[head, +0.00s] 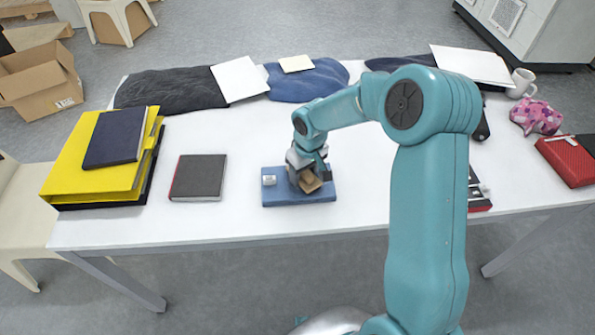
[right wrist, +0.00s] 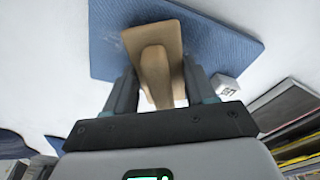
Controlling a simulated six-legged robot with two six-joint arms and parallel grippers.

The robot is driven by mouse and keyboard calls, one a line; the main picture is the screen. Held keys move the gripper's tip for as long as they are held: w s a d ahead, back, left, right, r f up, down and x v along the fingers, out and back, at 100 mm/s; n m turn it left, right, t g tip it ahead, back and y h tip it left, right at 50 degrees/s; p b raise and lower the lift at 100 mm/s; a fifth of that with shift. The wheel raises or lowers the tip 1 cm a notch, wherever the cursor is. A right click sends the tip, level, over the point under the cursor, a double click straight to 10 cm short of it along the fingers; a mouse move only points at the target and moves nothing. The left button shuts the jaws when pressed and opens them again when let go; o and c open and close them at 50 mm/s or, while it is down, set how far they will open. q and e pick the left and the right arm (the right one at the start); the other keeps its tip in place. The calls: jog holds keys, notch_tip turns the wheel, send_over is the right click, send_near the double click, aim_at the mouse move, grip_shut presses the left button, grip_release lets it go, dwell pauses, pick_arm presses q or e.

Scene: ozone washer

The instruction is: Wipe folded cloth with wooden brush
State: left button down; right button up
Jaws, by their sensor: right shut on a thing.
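The folded cloth (head: 283,194) is a flat blue rectangle near the front middle of the white table. It also shows in the right wrist view (right wrist: 225,45), filling the top middle. The wooden brush (right wrist: 153,62) is light tan, with a wide head and a narrower handle. My right gripper (right wrist: 160,95) is shut on its handle, a finger on each side. In the head view the brush (head: 310,182) shows just below my right gripper (head: 308,170), over the cloth's right half. I cannot tell whether the brush touches the cloth. My left gripper is not in view.
A dark book (head: 198,177) lies to the left, beside yellow binders (head: 70,180). Dark clothing (head: 170,90) lies along the back edge. A white mug (head: 521,84) stands at the back right. The table between is clear.

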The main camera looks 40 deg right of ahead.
jog(key=shift+s+d, duration=0.65)
jog(key=shift+d, duration=0.3)
jog(key=shift+s+d, duration=0.6)
jog(key=shift+d, duration=0.35)
jog(key=shift+s+d, duration=0.65)
jog(key=shift+d, duration=0.5)
jog(key=shift+a, duration=0.1)
